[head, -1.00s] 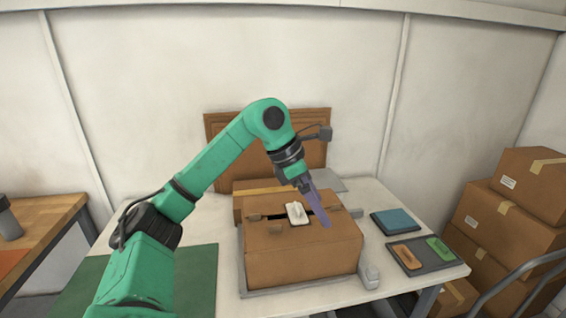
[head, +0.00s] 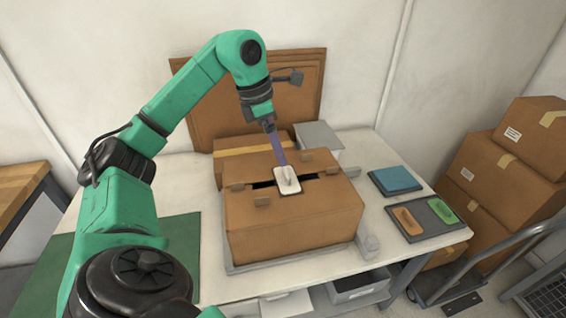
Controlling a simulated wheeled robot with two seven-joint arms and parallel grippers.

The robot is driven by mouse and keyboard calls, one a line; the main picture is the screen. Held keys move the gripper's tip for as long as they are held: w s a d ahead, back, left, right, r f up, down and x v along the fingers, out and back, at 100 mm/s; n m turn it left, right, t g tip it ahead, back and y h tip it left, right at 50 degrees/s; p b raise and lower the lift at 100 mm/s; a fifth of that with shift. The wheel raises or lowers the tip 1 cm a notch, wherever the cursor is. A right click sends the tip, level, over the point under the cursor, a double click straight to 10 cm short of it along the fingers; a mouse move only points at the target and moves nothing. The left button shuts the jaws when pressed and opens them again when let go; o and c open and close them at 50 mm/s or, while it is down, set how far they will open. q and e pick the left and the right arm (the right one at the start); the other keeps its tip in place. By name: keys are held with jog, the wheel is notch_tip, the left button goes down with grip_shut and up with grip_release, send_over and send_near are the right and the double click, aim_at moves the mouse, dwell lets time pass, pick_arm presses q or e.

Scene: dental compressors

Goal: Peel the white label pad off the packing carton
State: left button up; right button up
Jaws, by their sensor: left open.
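The packing carton (head: 295,226) stands on the white table, with a dark gap between its top flaps. The white label pad (head: 287,181) lies on the carton's top across that gap and has a raised grip on it. My left gripper (head: 281,160) has purple fingers that point down at the pad's far edge. It is open, and I cannot tell whether the fingers touch the pad. My right gripper is not in view.
A tray (head: 446,231) with an orange block (head: 407,220) and a green block (head: 442,211) lies right of the carton, below a blue pad (head: 396,180). A taped carton (head: 228,151) stands behind. A green mat (head: 184,240) lies left.

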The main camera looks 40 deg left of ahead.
aim_at(287, 171)
pick_arm(q)
jog(key=x, duration=0.5)
jog(key=shift+w+a+f, duration=0.15)
jog(key=shift+w+a, duration=0.15)
jog(key=shift+a, duration=0.1)
jog(key=x, duration=0.3)
jog(key=shift+d+f, duration=0.2)
jog(key=shift+f, duration=0.1)
jog(key=shift+a, duration=0.1)
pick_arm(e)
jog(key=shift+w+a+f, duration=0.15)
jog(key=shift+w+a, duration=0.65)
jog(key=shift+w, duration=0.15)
pick_arm(q)
jog(key=c, duration=1.3)
jog(key=o, duration=0.3)
jog(key=shift+w, duration=0.1)
jog(key=c, duration=0.4)
jog(key=shift+c, duration=0.2)
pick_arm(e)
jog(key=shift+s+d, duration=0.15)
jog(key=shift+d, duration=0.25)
pick_arm(q)
jog(key=shift+r+p, duration=1.5)
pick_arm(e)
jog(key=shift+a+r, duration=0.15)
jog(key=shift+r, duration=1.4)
